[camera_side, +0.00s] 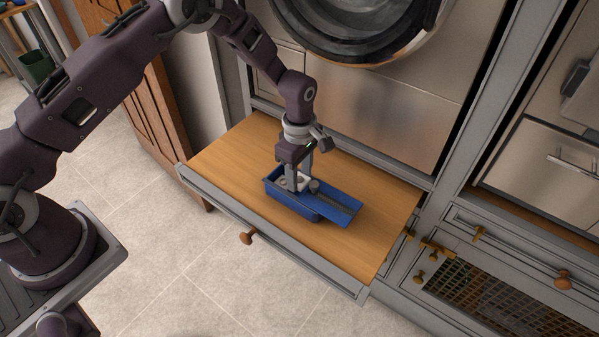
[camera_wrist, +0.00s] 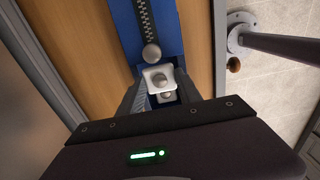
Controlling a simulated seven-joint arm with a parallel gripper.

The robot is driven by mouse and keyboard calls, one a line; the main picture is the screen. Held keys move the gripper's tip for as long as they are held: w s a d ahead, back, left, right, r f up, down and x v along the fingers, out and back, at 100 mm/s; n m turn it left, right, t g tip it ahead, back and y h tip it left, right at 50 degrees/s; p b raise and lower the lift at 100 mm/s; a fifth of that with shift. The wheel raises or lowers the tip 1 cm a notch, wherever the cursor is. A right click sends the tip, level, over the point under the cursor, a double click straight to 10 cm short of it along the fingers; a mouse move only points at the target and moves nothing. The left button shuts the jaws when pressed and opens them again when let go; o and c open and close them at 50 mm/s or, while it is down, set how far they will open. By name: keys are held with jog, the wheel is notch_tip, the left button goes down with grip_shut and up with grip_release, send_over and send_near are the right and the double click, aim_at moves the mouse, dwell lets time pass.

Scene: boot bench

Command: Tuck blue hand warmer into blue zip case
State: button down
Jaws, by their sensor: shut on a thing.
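The blue zip case (camera_side: 291,204) lies on the wooden drawer surface, an open-topped box with a long flat blue lid (camera_side: 338,207) reaching out to the right. In the wrist view, the lid (camera_wrist: 173,20) carries a dark zip strip and a round grey knob. My gripper (camera_side: 299,186) points down into the box's open part. In the wrist view, my gripper (camera_wrist: 160,90) is shut on a white-topped square piece with a grey knob (camera_wrist: 153,76), apparently the hand warmer; I see no clear blue on it. A second pale knobbed piece (camera_wrist: 166,98) shows just below it. Their lower parts are hidden.
The pulled-out drawer (camera_side: 235,150) has bare wood around the case and a raised grey front with a wooden knob (camera_side: 247,237). A steel appliance with a round door (camera_side: 350,30) stands behind. A cabinet with a mesh panel (camera_side: 480,297) is at right.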

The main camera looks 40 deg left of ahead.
jog(key=shift+c, duration=1.3)
grip_release()
jog(key=shift+r, duration=3.55)
